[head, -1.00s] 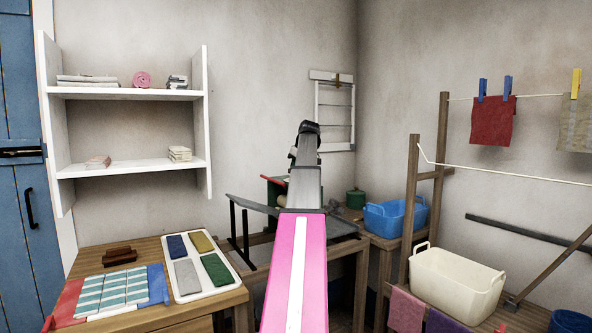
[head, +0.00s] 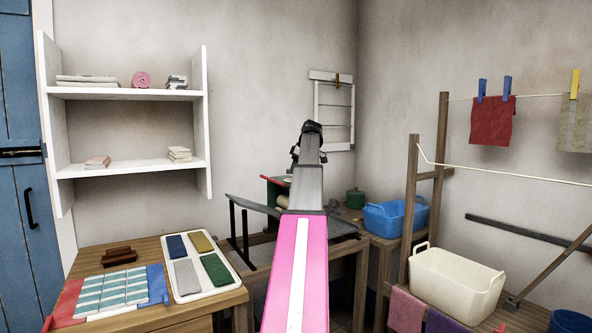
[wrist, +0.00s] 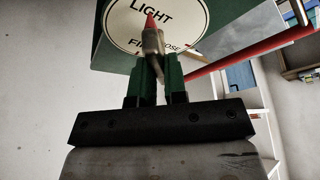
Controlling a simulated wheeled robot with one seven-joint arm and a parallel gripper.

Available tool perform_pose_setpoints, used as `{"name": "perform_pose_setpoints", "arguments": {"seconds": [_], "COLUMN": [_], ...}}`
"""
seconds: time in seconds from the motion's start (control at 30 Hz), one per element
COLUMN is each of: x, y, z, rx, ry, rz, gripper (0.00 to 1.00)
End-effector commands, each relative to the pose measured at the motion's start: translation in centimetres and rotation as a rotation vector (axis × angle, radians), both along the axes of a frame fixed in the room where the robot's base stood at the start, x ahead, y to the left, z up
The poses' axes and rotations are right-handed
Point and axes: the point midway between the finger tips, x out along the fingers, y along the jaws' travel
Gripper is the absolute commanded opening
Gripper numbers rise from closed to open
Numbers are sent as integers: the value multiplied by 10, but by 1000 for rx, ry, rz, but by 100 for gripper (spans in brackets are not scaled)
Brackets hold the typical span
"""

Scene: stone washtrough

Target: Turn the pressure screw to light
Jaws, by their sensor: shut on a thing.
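The pressure screw's knob (wrist: 153,42) shows in the wrist view in front of a round cream dial (wrist: 120,25) on a green housing (wrist: 232,35). The knob is tan-grey with a red-tipped pointer, which lies at the word LIGHT. Other lettering below it is partly hidden by the knob and fingers. My gripper (wrist: 157,70) has its green fingers shut on the knob, one on each side. In the head view my arm hides the fingers and the dial; part of the green and red press (head: 276,186) shows behind the arm.
A red bar (wrist: 225,68) runs from the housing to the right in the wrist view. In the head view, a sloping grey board (head: 252,205) and a blue basket (head: 394,216) stand beside my arm. A white shelf (head: 130,92) hangs at left.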

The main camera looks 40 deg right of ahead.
Motion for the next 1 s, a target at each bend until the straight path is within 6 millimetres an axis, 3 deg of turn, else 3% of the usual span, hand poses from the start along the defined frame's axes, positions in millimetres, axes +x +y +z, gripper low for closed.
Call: {"name": "perform_pose_setpoints", "arguments": {"seconds": [0.23, 0.27, 0.3, 0.33, 0.67, 0.77, 1.0], "x": [-1, -1, -1, 0, -1, -3, -16], "y": [-1, -1, -1, 0, -1, -3, -15], "z": [0, 0, 0, 0, 2, 11, 51], "rx": [-1, -1, -1, -1, -1, -1, -1], "ry": [3, 3, 2, 2, 1, 1, 0], "rz": [-2, -2, -2, -2, -2, -2, -3], "gripper": [0, 19, 32, 38, 38, 38, 38]}}
